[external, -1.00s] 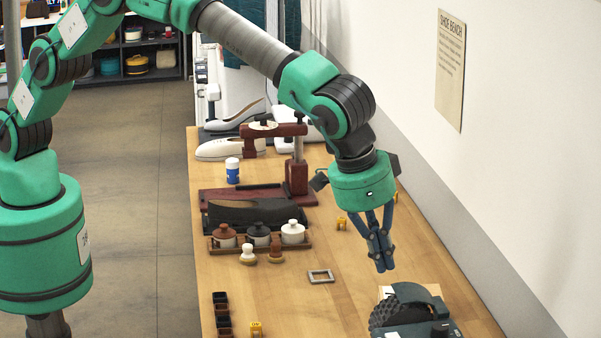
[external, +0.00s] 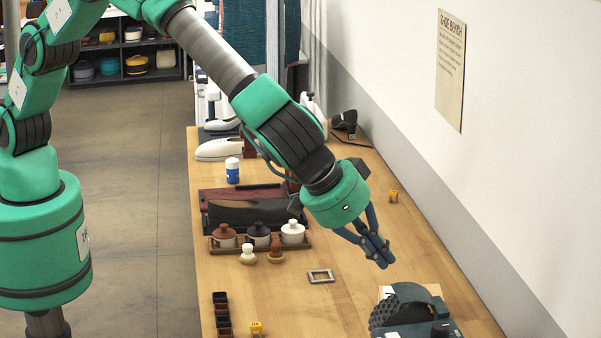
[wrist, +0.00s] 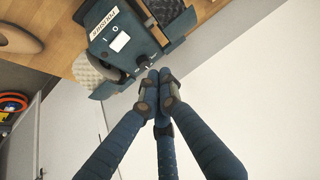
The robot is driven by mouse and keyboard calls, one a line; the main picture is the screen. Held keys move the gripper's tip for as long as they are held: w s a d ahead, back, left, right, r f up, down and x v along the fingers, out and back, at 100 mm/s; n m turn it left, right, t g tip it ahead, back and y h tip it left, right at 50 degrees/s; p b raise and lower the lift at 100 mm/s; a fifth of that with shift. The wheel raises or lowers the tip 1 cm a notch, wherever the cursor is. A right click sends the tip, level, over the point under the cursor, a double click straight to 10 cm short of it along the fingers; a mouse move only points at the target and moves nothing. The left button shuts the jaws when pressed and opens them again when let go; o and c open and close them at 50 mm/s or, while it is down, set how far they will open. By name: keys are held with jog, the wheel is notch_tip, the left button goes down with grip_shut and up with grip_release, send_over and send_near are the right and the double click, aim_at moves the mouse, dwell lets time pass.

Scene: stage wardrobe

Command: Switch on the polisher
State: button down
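The polisher (external: 412,309) is a dark teal machine with a black bristly wheel, at the near right end of the bench. In the wrist view the polisher (wrist: 121,43) shows a label, a white rocker switch (wrist: 120,42) and a dark knob (wrist: 141,61). I cannot tell the switch's position. My gripper (external: 384,264) hangs above and behind the polisher, its blue fingers closed together with nothing between them. In the wrist view my gripper's fingertips (wrist: 157,80) appear just below the knob; contact is not evident.
The wooden bench (external: 290,300) holds a rack of lidded pots (external: 258,238), two small brushes, a grey metal frame (external: 321,276), small dark boxes (external: 222,315) and yellow tags (external: 256,328). A wall (external: 520,160) runs along the right. Bench between frame and polisher is clear.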

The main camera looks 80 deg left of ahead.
jog(key=s+d+f+t+h+p, duration=0.1)
jog(key=s+d+t+h, duration=0.1)
jog(key=s, duration=0.3)
jog(key=shift+s+d+f+m, duration=0.2)
jog(key=shift+s+d+m, duration=0.1)
jog(key=shift+s+d, duration=0.05)
dwell(0.4)
jog(key=shift+p+x, duration=1.5)
jog(key=shift+x, duration=3.6)
jog(key=shift+d+f+p, duration=0.2)
jog(key=shift+f+p, duration=0.1)
jog(key=shift+f, duration=0.6)
jog(key=shift+d+f+p, duration=0.25)
jog(key=shift+f, duration=0.7)
jog(key=shift+d+f+b, duration=0.1)
jog(key=shift+f+b, duration=0.1)
jog(key=shift+b, duration=0.4)
